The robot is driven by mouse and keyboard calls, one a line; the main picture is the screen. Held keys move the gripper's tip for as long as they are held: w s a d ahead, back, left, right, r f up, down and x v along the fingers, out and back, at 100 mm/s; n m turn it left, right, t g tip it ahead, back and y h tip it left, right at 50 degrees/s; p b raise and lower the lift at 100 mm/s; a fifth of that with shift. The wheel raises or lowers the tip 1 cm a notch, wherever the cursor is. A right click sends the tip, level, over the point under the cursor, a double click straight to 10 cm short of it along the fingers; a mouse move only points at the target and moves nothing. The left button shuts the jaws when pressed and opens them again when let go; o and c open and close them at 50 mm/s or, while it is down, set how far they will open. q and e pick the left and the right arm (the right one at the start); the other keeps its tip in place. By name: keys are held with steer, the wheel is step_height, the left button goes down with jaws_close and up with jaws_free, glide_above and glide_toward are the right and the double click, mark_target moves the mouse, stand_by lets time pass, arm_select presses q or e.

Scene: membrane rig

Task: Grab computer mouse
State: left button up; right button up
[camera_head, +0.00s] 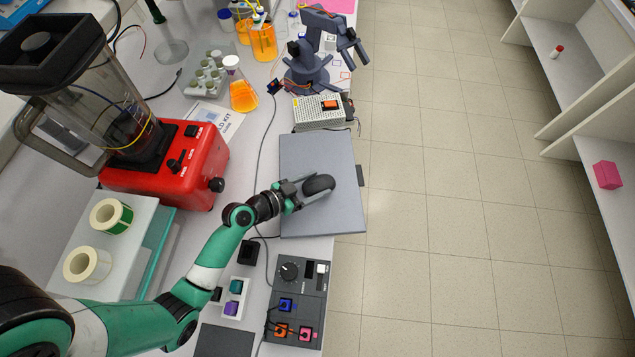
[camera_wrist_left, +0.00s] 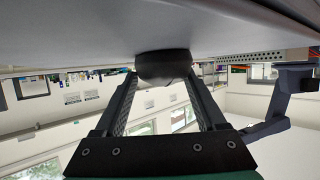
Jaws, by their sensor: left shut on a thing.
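The computer mouse (camera_head: 319,185) is dark and rounded and sits over the closed grey laptop-like slab (camera_head: 315,152) on the bench. My left gripper (camera_head: 301,192) reaches in from the left and is shut on the mouse. In the left wrist view the mouse (camera_wrist_left: 164,66) is between the two finger ends of my left gripper (camera_wrist_left: 163,78), against the grey surface that fills the top of that view. I cannot tell whether the mouse still touches the slab. My right gripper is not in view.
A red blender (camera_head: 175,165) stands left of the slab. A perforated metal box (camera_head: 318,112) and a small dark robot arm (camera_head: 308,65) are behind it. A grey control box (camera_head: 298,300) is in front. The floor to the right is clear.

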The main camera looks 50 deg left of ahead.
mark_target(315, 185)
arm_select(q)
steer(key=shift+r, duration=0.3)
jaws_close()
step_height(315, 185, up, 3)
steer(key=shift+d+r+p, duration=0.1)
steer(key=shift+r+p, duration=0.05)
steer(key=shift+p, duration=0.65)
steer(key=d+r+p, duration=0.4)
steer(key=d+r, duration=0.5)
steer(key=d, duration=0.5)
steer(key=shift+w, duration=0.4)
